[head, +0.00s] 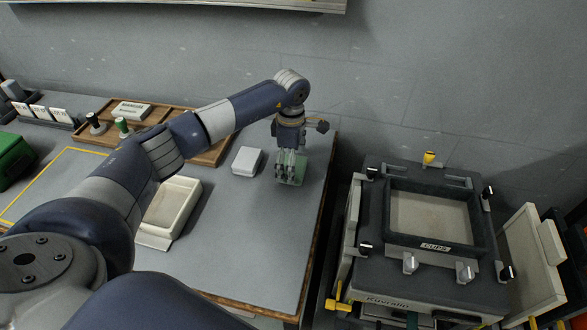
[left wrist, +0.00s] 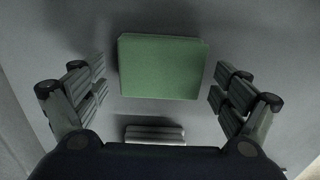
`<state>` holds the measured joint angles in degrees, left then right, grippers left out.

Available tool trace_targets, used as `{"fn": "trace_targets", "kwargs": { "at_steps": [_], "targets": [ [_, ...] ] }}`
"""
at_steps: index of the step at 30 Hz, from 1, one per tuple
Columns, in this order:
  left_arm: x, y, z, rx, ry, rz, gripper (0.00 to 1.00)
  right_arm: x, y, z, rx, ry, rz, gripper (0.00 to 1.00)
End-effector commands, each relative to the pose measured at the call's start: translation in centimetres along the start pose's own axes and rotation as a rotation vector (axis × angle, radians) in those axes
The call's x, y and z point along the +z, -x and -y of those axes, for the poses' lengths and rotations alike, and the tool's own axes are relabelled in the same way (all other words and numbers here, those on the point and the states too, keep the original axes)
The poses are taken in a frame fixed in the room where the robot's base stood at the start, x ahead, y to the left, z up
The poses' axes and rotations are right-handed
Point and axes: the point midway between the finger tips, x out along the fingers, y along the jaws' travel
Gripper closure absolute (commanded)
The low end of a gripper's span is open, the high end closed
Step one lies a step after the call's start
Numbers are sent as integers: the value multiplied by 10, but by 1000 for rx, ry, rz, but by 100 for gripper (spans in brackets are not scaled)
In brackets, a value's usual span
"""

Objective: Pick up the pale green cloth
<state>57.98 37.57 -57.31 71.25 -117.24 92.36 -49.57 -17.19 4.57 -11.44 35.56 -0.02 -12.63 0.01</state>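The pale green cloth (left wrist: 161,67) lies on the grey tabletop as a flat folded rectangle, seen in the left wrist view. In the head view a part of the cloth (head: 299,172) shows behind and beside the fingers. My left gripper (head: 288,178) points down over it near the table's right edge. In the left wrist view my left gripper (left wrist: 162,92) has its fingers spread wide, one on each side of the cloth and apart from it. Whether the fingertips touch the table cannot be told. My right gripper is in neither view.
A small white box (head: 246,161) stands just left of the gripper. A cream tray (head: 169,207), a wooden tray (head: 211,154) and a green case (head: 14,158) are further left. A dark machine (head: 427,225) stands right of the table across a gap. The front tabletop is clear.

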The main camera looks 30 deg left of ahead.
Motion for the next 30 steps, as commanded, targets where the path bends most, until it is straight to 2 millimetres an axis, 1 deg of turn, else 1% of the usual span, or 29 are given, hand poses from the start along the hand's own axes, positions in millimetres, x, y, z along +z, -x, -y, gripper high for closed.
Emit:
{"fn": "trace_targets", "kwargs": {
  "at_steps": [1,2,3,4,15,19,23,26,27,30],
  "targets": [
    [0,0,0,0,0,0,32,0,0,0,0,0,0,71],
    [0,0,0,0,0,0,38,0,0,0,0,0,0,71],
    [0,0,0,0,0,0,47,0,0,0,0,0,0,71],
    [0,0,0,0,0,-1,49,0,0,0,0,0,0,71],
    [0,-2,1,-4,0,-2,50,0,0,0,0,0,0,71],
    [-1,2,1,-3,-1,-2,50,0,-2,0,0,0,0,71],
    [0,17,0,0,-1,-1,50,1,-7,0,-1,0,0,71],
    [0,37,-1,4,-1,0,50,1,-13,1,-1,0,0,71],
    [6,34,8,-2,-7,0,50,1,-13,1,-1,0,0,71],
    [17,36,25,-1,-8,-2,50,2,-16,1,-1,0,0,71]
  ]
}}
